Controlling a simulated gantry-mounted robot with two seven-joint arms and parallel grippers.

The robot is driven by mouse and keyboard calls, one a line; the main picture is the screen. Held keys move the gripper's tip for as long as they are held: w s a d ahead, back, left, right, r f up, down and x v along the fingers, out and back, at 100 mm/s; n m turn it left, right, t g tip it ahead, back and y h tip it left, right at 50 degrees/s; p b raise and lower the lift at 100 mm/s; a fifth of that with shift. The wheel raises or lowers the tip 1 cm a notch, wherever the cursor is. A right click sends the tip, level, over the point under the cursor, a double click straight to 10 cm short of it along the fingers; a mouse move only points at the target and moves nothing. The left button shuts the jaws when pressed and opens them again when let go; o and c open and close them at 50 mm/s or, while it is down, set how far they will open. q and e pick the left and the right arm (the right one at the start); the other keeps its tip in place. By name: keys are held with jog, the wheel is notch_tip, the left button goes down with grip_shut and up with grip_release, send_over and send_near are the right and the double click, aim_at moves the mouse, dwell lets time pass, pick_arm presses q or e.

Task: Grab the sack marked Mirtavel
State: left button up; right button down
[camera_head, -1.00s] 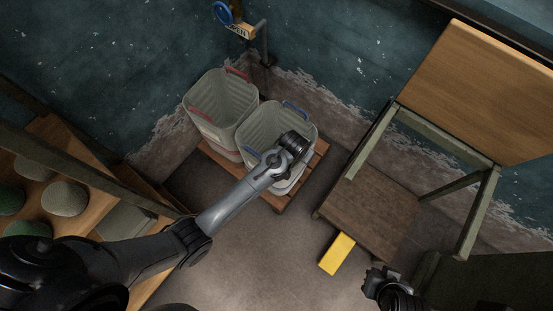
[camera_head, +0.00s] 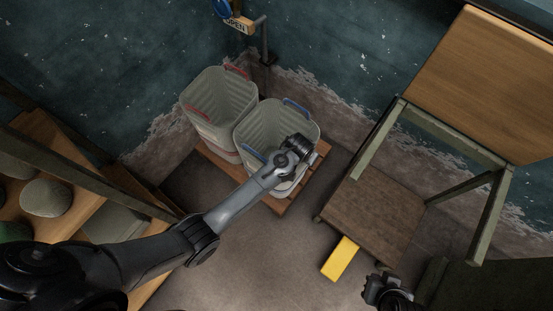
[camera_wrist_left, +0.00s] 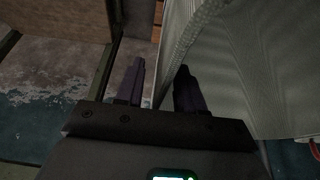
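No sack with a readable Mirtavel mark shows. Rounded grey-green shapes, possibly sacks, lie on the wooden shelf at left, one of them a grey-green bundle (camera_head: 46,197); no lettering is legible on them. My left gripper (camera_head: 303,146) is at the right side of a pale grey bin with blue handles (camera_head: 258,128). In the left wrist view its two fingers (camera_wrist_left: 160,88) are apart, with the edge of a pale ribbed wall (camera_wrist_left: 245,70) close by the right finger; contact cannot be told. My right gripper (camera_head: 376,286) is low at right, its fingers too small to read.
A second pale bin with red handles (camera_head: 215,105) stands beside the first, both on a wooden pallet (camera_head: 318,160). At right are a wooden-topped frame (camera_head: 480,85) with a lower brown board (camera_head: 375,215) and a yellow block (camera_head: 340,259). Bare floor (camera_head: 255,250) lies between.

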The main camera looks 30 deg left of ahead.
pick_arm(q)
jog(key=shift+f, duration=0.25)
dwell(0.7)
grip_shut()
dwell(1.3)
